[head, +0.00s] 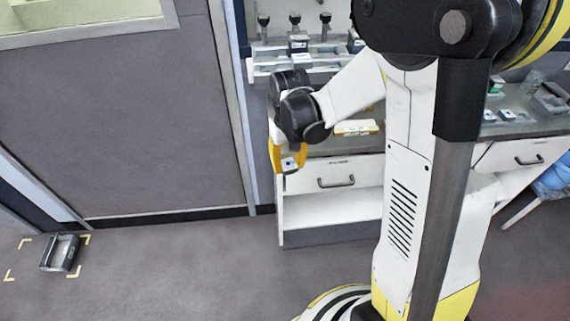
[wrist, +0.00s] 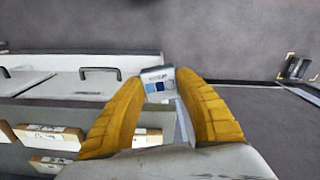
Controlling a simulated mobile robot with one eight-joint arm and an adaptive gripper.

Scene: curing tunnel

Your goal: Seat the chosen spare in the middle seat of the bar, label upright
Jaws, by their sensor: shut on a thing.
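My gripper (head: 289,158) is shut on a small grey-white block, the spare (head: 289,165), in front of the cabinet's left end. In the wrist view the spare (wrist: 157,84) sits between the yellow fingers, its face with blue and white patches toward the camera. Its lower part is partly hidden by the fingers. A pale bar (head: 322,64) runs along the back wall above the counter, well apart from the gripper.
A grey counter (head: 340,146) with drawers stands below the bar; a yellow-and-white item (head: 356,127) lies on it. Small blocks (head: 507,114) and a grey tray (head: 550,103) are at right. A dark bin (head: 61,253) stands within yellow floor marks. The floor between is clear.

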